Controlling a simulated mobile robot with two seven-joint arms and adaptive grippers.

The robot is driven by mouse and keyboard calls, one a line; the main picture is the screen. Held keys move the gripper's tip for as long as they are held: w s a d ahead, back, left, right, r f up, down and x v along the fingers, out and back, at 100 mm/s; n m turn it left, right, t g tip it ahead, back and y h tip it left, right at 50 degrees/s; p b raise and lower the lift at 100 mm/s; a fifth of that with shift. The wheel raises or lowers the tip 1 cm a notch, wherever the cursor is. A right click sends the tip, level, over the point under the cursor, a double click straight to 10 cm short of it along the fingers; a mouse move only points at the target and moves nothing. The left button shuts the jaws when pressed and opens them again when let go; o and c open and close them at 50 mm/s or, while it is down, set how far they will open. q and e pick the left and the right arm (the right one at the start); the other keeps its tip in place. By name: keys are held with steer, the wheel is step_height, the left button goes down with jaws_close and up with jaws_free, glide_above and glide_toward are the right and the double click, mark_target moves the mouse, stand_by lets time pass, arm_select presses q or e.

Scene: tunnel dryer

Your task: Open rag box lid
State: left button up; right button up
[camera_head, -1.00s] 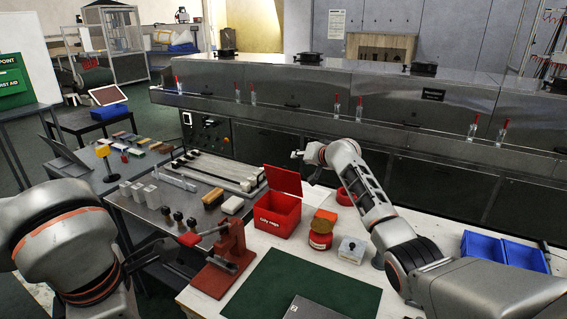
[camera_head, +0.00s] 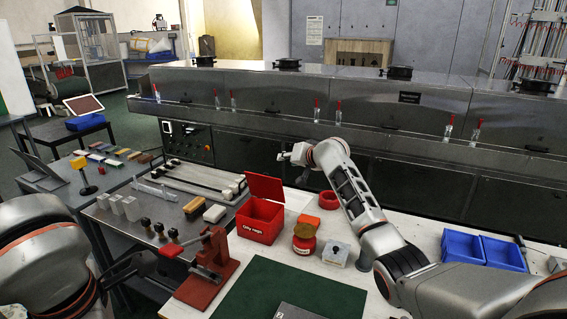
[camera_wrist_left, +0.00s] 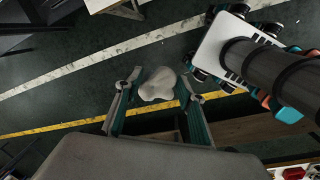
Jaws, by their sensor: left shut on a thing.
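The red rag box (camera_head: 259,222) with white lettering stands on the white bench in the head view. Its red lid (camera_head: 265,187) is raised, standing up at the back edge, and the box mouth is uncovered. My right gripper (camera_head: 284,156) is beyond the lid and above it in the picture, apart from it; it is too small to tell whether its fingers are open. My left gripper (camera_wrist_left: 160,88) is shut on a crumpled pale grey lump (camera_wrist_left: 157,84), perhaps a rag, above the floor. In the head view the left gripper is dark and partly hidden by its own arm.
A red press (camera_head: 208,270) stands on the bench left of a green mat (camera_head: 262,292). A red jar (camera_head: 304,240), a pale block-like box (camera_head: 336,253) and a red tape roll (camera_head: 328,200) are right of the rag box. Blue bins (camera_head: 463,248) sit farther right.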

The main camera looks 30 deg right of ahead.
steer(key=v, duration=1.2)
steer(key=shift+d, duration=0.1)
